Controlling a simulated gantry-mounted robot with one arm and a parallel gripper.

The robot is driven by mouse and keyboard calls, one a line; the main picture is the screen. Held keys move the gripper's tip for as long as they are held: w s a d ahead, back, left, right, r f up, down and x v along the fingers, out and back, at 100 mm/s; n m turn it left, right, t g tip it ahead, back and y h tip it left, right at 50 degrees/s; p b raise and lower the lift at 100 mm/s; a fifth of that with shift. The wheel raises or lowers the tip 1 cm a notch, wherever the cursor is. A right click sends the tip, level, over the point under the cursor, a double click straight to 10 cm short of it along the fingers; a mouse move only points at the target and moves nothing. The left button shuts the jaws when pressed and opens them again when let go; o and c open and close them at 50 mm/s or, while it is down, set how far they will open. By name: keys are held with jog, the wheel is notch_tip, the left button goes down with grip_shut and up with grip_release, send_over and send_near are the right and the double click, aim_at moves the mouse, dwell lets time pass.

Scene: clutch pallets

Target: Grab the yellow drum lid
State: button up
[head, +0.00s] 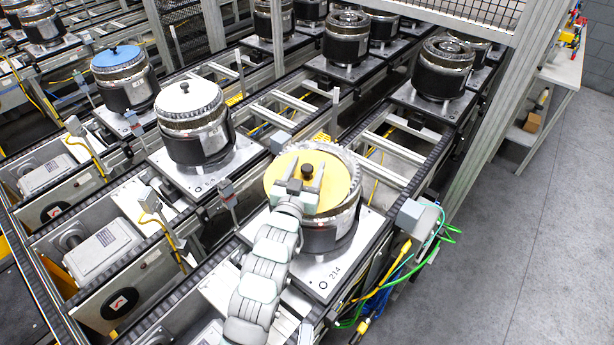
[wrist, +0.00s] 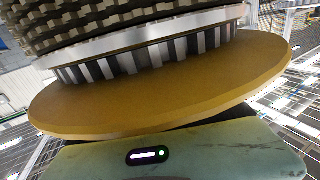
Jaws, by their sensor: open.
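The yellow drum lid (head: 335,185) lies on top of the nearest drum (head: 333,238), with a dark knob (head: 307,170) at its middle. My gripper (head: 306,177) is over the lid, with its two fingers open and one on either side of the knob. I cannot tell whether the fingers touch it. In the wrist view the yellow lid (wrist: 160,90) fills the middle, against the toothed drum rim (wrist: 150,55). The fingers and knob are hidden there.
The drum stands on a pallet (head: 322,283) on a conveyor. A white-lidded drum (head: 188,100) and a blue-lidded drum (head: 117,57) stand to the left. Several open drums stand behind. A grey box with cables (head: 418,218) is at the right, beside open floor (head: 540,240).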

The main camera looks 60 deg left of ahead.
grip_shut()
dwell(0.5)
